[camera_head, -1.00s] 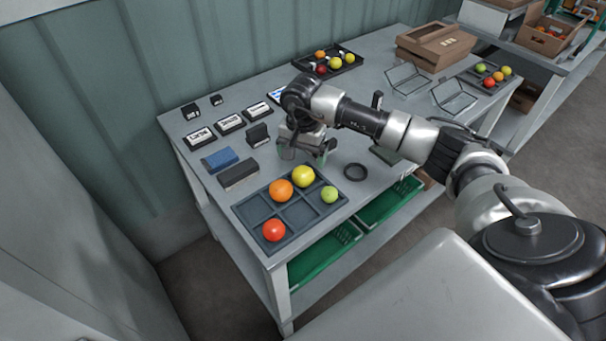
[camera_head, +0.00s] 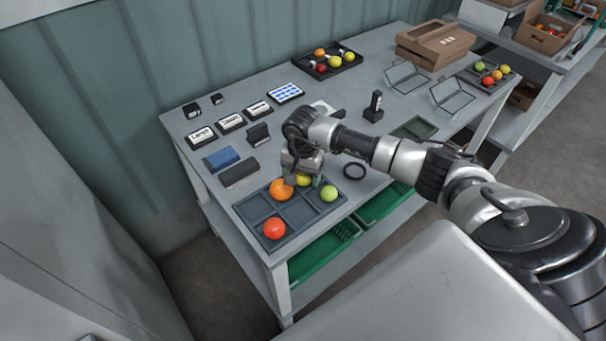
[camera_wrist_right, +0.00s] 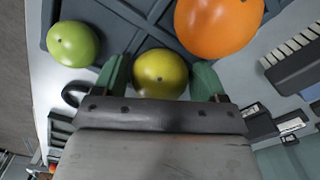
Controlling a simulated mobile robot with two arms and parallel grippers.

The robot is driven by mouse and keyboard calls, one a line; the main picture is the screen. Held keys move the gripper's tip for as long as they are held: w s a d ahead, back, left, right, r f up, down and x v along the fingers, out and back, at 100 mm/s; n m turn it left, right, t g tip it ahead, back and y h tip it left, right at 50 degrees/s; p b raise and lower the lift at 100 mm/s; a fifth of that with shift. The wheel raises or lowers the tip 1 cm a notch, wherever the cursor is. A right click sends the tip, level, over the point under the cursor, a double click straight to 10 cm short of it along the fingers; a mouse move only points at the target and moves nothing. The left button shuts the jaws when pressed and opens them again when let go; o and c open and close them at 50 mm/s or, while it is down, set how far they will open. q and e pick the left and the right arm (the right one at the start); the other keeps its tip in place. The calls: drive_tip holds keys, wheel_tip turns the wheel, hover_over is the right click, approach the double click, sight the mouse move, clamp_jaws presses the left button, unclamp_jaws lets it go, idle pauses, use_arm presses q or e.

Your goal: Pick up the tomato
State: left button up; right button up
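A dark divided tray (camera_head: 298,213) on the near end of the table holds an orange tomato (camera_head: 281,189), a yellow tomato (camera_head: 304,180), a green tomato (camera_head: 329,194) and a red tomato (camera_head: 274,229). My right gripper (camera_head: 303,181) points down over the yellow tomato and partly hides it in the head view. In the right wrist view, the yellow tomato (camera_wrist_right: 160,75) sits between the two green fingertips, with a gap visible on each side. The orange tomato (camera_wrist_right: 217,24) and green tomato (camera_wrist_right: 73,44) flank it there. My left gripper is not in view.
A black ring (camera_head: 354,171) lies right of the gripper. A blue block (camera_head: 221,159), a dark block (camera_head: 239,173) and label stands (camera_head: 230,123) lie left of it. Another tray of tomatoes (camera_head: 328,72) stands by the wall. Green crates (camera_head: 325,255) sit below the tabletop.

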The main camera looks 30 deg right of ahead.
drive_tip(key=c, duration=0.3)
drive_tip(key=shift+c, duration=0.2)
drive_tip(key=shift+r, duration=0.2)
